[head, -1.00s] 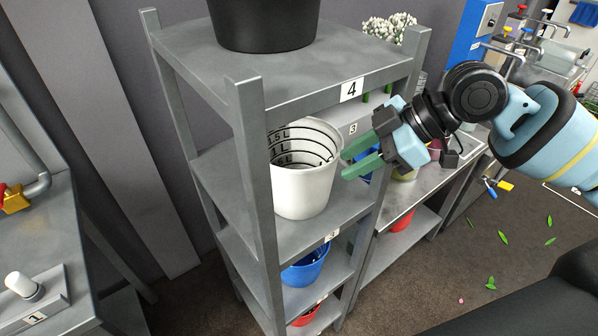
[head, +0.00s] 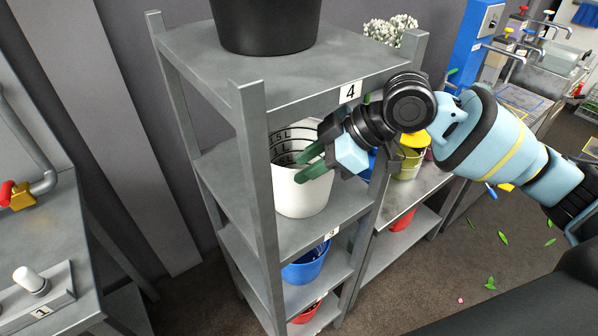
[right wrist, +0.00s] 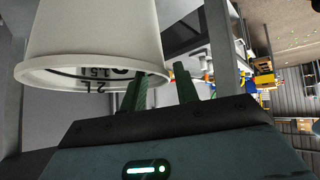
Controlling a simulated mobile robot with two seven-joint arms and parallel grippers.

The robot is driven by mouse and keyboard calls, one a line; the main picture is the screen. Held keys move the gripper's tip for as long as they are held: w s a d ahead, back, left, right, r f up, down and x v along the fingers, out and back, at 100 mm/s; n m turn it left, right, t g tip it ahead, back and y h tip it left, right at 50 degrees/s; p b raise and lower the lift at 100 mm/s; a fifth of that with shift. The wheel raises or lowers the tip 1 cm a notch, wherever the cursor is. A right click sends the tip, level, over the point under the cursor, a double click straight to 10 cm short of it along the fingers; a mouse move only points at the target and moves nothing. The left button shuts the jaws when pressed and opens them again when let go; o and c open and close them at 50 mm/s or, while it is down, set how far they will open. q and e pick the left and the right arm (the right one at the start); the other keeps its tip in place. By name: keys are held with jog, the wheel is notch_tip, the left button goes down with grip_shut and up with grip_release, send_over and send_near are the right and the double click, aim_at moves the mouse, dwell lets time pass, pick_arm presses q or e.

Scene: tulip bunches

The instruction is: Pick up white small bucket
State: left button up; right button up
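The white small bucket (head: 298,200) with black litre marks inside stands upright on the shelf level marked 3. My right gripper (head: 297,169) reaches in from the right, its two green fingers apart at the bucket's right rim. The upper finger seems to be inside the mouth and the lower one outside the wall. In the right wrist view the bucket (right wrist: 95,35) appears upside down, and the rim edge lies between the open fingers (right wrist: 162,68). Whether either finger touches the wall cannot be told. My left gripper is not in view.
The grey shelf rack (head: 255,160) has posts close around the bucket. A black bucket (head: 265,25) stands on its top. A blue bucket (head: 306,268) and a red one (head: 308,313) sit below. A yellow-green bucket (head: 408,165) stands on the table at right.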

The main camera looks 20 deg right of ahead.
jog(key=shift+c, duration=0.2)
grip_shut()
dwell(0.4)
